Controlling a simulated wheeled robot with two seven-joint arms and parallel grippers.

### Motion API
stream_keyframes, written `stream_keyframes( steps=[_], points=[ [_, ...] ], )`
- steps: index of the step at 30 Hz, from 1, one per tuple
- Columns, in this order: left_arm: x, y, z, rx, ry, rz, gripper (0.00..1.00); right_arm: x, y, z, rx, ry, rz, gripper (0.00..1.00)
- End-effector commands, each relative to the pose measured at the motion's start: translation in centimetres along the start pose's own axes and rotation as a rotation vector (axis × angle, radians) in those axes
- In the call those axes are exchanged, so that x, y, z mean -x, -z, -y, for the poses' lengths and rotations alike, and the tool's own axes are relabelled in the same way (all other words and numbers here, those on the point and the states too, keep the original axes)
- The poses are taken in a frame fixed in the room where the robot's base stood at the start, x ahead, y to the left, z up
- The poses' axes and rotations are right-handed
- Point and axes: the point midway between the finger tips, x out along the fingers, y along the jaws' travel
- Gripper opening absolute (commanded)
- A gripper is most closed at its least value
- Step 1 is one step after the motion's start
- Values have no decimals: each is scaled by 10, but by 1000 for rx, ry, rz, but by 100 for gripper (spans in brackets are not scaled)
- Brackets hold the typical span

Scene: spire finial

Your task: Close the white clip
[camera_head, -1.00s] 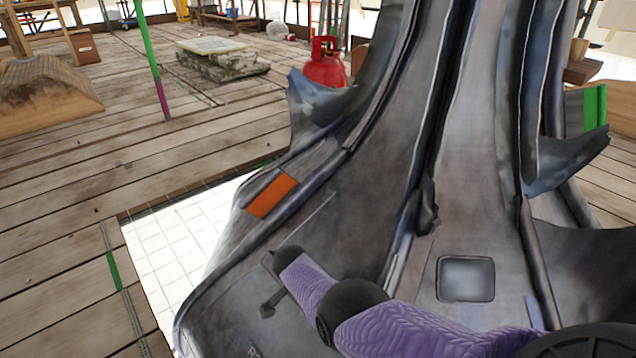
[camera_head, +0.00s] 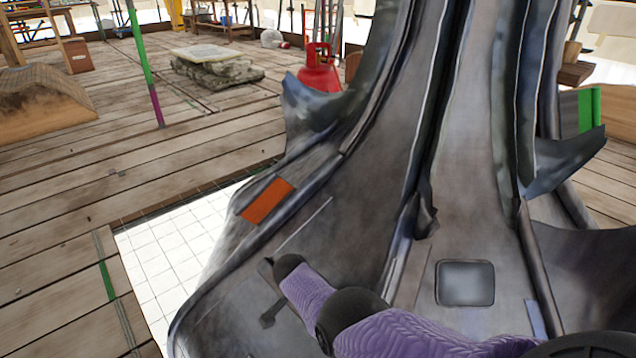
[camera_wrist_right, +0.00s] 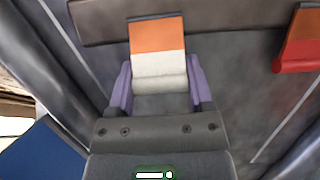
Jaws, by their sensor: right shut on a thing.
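The white clip (camera_wrist_right: 159,65) is in the middle of the right wrist view. It has a pale white block below and an orange plate above, against a dark grey bar. My right gripper (camera_wrist_right: 160,82) has its two purple fingers on either side of the white block and is shut on it. In the head view my purple right arm comes in from the lower right across the grey finial (camera_head: 385,190). The fingers and the white clip cannot be made out there. My left gripper is in neither view.
The finial's tall ribbed body fills the middle and right of the head view. An orange patch (camera_head: 267,200) sits on its left flank. A second orange-red piece (camera_wrist_right: 298,42) is at the right of the wrist view. Open plank floor (camera_head: 60,215) lies to the left.

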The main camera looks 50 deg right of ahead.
Motion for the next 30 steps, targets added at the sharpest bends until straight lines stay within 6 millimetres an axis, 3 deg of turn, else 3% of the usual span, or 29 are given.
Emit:
stream_keyframes(
  steps=[3,9,19,20,21,24,30],
  points=[
    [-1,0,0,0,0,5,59,-3,2,0,-3,-3,34,7],
    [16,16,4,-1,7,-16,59,-11,8,-1,-2,-3,218,7],
    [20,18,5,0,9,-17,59,-10,8,-1,0,-1,249,7],
    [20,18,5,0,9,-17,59,-10,8,-1,0,-1,249,72],
    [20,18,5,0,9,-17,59,-10,8,-1,0,-1,249,81],
    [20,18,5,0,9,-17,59,-10,8,-1,0,0,248,100],
    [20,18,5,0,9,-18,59,-10,8,-1,-1,0,248,100]
  ],
)
